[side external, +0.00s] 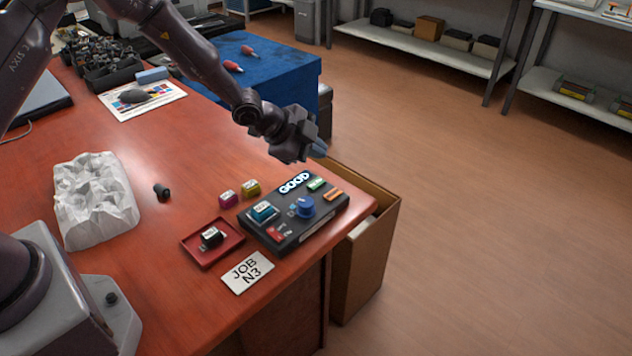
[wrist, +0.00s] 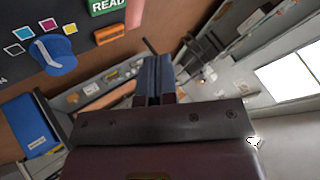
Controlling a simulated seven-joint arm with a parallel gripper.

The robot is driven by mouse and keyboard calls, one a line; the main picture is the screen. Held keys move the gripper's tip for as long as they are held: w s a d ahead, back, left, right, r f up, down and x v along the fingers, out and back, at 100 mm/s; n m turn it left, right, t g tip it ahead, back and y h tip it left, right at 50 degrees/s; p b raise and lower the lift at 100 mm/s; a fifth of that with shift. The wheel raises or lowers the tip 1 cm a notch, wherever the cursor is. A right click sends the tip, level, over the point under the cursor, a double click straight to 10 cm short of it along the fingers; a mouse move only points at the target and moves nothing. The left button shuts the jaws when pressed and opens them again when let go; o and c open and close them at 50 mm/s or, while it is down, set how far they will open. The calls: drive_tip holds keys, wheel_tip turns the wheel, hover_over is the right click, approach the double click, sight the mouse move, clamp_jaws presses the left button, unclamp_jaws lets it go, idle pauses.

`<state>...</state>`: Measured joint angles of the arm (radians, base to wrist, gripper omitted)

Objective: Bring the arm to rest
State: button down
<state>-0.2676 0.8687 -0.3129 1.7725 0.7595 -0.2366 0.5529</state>
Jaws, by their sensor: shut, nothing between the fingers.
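My gripper (side external: 319,150) is raised above the far right corner of the red desk (side external: 150,220), beyond the dark control box (side external: 290,238). Its fingers are shut together with nothing between them; in the wrist view the blue fingers (wrist: 153,76) point away from the desk towards the room. A black cartridge (side external: 212,237) sits in a red tray (side external: 190,251). Magenta (side external: 228,199) and yellow (side external: 250,188) cartridges stand on the desk behind the box.
An open cardboard bin (side external: 365,255) stands against the desk's right end, below my gripper. A JOB N3 card (side external: 247,272), a crumpled white object (side external: 95,200) and a small dark cylinder (side external: 161,191) lie on the desk. A blue-covered table (side external: 285,75) is behind.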

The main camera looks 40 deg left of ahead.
sight(289, 193)
idle(0.4)
drive_tip(key=shift+s+a+f+n+g+y, duration=0.3)
drive_tip(key=shift+s+f+n+g, duration=0.15)
drive_tip(key=shift+s+f, duration=0.2)
drive_tip(key=shift+s+a+f+n+g+y, duration=0.3)
drive_tip(key=shift+s+f+n+g, duration=0.15)
drive_tip(key=shift+s+f, duration=0.15)
drive_tip(key=shift+s+a+r+n+g+y, duration=0.1)
drive_tip(key=shift+s+a+n+g+y, duration=0.25)
drive_tip(key=shift+s, duration=0.3)
drive_tip(key=shift+s+a+r+n+g+y, duration=0.1)
drive_tip(key=shift+s+a+n+g+y, duration=0.05)
drive_tip(key=shift+s+a+n, duration=0.4)
drive_tip(key=s+a+r+n+y, duration=0.1)
drive_tip(key=s+r+n, duration=0.9)
drive_tip(key=s+r, duration=1.6)
drive_tip(key=shift+s+r+y, duration=0.3)
drive_tip(key=shift+s, duration=0.85)
